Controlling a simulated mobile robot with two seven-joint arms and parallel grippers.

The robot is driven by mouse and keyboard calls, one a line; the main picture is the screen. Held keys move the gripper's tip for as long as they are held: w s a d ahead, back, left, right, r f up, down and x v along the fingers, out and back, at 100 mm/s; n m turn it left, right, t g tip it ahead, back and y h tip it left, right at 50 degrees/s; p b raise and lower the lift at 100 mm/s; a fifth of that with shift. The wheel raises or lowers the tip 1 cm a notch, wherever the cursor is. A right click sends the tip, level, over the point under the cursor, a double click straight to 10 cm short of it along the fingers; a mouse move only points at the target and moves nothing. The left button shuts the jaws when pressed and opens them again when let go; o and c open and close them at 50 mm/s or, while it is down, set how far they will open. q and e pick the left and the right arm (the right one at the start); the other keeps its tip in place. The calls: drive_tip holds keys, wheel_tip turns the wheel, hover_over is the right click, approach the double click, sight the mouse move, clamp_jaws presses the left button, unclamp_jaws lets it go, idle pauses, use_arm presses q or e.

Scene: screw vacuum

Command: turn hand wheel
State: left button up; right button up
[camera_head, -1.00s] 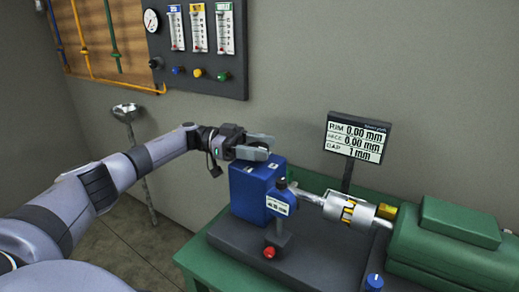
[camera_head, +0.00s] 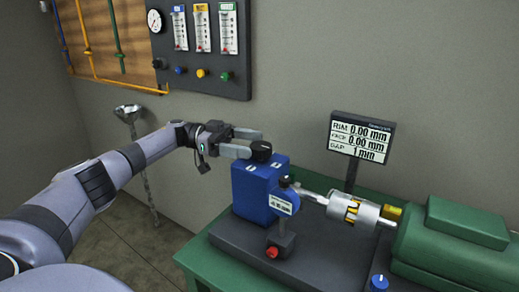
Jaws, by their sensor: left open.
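My left gripper (camera_head: 255,144) reaches in from the left at the knob's height. My right gripper is not in view.
A display (camera_head: 358,138) reads RIM 0.00 mm, FACE 0.00 mm, GAP 1 mm. A silver shaft coupling (camera_head: 352,211) and a green machine (camera_head: 450,245) lie to the right on the green bench (camera_head: 205,262). A gauge panel (camera_head: 200,45) hangs behind.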

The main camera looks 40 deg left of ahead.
use_arm(q)
drive_tip(key=shift+v, duration=1.3)
